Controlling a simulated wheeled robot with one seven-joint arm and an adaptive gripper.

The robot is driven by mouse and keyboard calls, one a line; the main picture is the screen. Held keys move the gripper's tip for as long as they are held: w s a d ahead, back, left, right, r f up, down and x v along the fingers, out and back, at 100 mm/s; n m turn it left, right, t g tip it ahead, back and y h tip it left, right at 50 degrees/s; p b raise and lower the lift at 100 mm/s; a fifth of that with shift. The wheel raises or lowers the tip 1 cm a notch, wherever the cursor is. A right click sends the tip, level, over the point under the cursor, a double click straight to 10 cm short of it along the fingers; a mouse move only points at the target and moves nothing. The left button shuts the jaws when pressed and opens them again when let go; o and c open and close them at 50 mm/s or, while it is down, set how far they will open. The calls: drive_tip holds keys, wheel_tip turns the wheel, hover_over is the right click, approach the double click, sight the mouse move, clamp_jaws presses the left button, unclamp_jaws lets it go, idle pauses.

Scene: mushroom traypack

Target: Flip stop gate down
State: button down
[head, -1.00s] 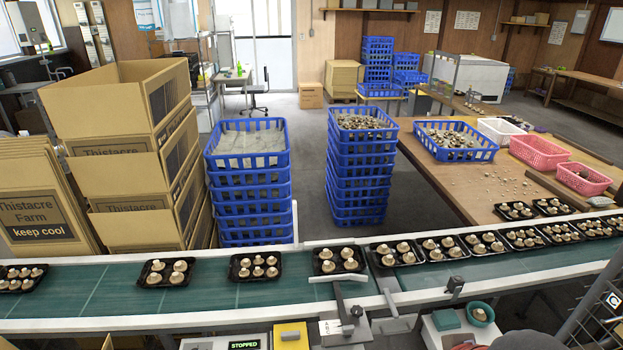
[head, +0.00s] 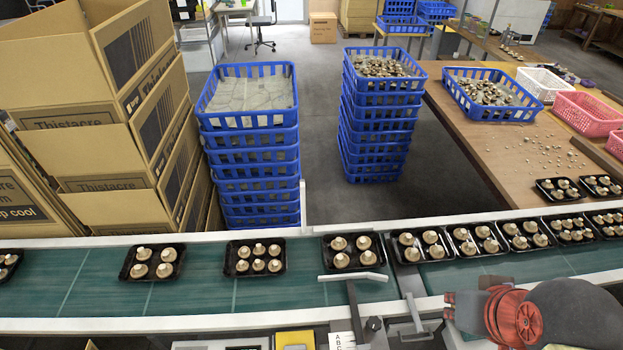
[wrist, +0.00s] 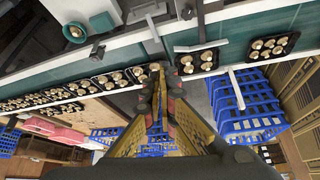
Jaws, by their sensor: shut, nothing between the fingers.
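The stop gate (head: 352,277) is a pale bar on a grey upright arm at the near side of the green conveyor belt. It lies just in front of a black tray of mushrooms (head: 353,252). A black knob (head: 374,323) sits beside its base. The gate also shows upside down in the wrist view (wrist: 195,46). My gripper (wrist: 163,75) is shut and empty in the wrist view, pointing toward the conveyor, apart from the gate. In the head view my arm is at the lower right, right of the gate; its fingertips are not clear there.
More mushroom trays (head: 150,262) sit on the belt (head: 200,290) on both sides of the gate. A second grey lever (head: 411,312) stands just right of it. Blue crate stacks (head: 250,150) and cardboard boxes (head: 100,150) stand behind the conveyor.

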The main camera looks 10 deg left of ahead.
drive_tip(key=w+a+g+y+p, duration=0.1)
drive_tip(key=w+a+g+y, duration=0.15)
drive_tip(key=w+a, duration=0.5)
drive_tip(key=w+a+g+y+p, duration=0.2)
drive_tip(key=w+a+y, duration=0.15)
drive_tip(key=w, duration=0.65)
drive_tip(key=w+a+g+y+p, duration=0.1)
drive_tip(key=w+a+g+y, duration=0.15)
drive_tip(key=w+a, duration=0.55)
drive_tip(key=w+a+f+m+t+y+p, duration=0.1)
drive_tip(key=w+f+y, duration=0.3)
drive_tip(key=w+f, duration=0.5)
drive_tip(key=w+a+f+m+t+y+p, duration=0.1)
drive_tip(key=w+a+f+t+y+p, duration=0.1)
drive_tip(key=w+f, duration=0.7)
drive_tip(key=w+a+y+p, duration=0.1)
drive_tip(key=w+a+y, duration=0.1)
drive_tip(key=w, duration=0.3)
drive_tip(key=shift+a+f+y, duration=0.15)
drive_tip(key=shift+y, duration=0.4)
